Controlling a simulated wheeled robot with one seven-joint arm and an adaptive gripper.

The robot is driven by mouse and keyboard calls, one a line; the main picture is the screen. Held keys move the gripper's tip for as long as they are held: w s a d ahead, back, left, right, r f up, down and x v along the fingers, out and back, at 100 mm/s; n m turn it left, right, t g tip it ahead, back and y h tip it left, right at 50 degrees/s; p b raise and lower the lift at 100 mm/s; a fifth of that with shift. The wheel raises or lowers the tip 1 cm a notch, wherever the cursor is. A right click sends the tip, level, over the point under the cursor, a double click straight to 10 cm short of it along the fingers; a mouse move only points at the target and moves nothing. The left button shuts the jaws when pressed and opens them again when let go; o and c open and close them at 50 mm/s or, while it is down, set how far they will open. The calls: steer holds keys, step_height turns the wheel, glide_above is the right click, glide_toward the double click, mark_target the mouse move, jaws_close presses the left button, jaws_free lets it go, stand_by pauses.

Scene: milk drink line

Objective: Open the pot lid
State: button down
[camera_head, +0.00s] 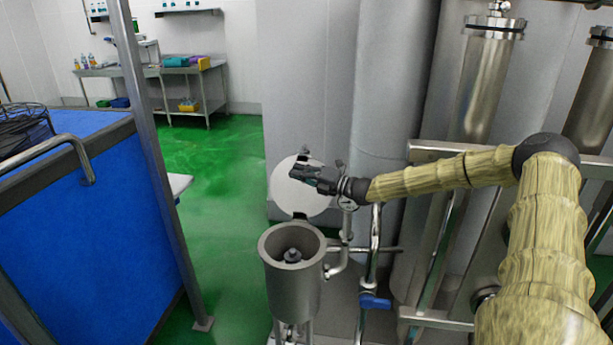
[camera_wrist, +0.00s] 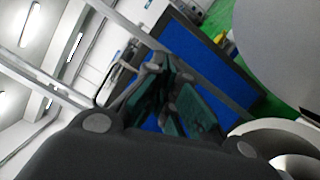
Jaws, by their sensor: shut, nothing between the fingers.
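The metal pot (camera_head: 291,279) stands at the lower middle of the head view, with its mouth open and a dark knob-like part inside. Its round pale lid (camera_head: 300,187) stands raised at the pot's back edge, tilted up from the rim. My gripper (camera_head: 296,172) is in front of the lid's upper part, above the pot, and its fingers are shut with nothing between them. I cannot tell whether it touches the lid. In the wrist view, the lid (camera_wrist: 285,40) fills the upper right, and the pot's rim (camera_wrist: 270,128) shows at the lower right.
Steel pipes and a blue-handled valve (camera_head: 374,301) stand right of the pot. Tall metal cylinders (camera_head: 482,85) rise behind my arm. A blue-walled tank (camera_head: 90,220) with a metal post is at the left. Green floor is open between, back to a steel table (camera_head: 180,70).

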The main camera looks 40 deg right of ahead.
steer(key=s+d+p, duration=0.2)
steer(key=s, duration=0.9)
steer(key=shift+s, duration=0.2)
stand_by(0.4)
steer(key=shift+a, duration=0.1)
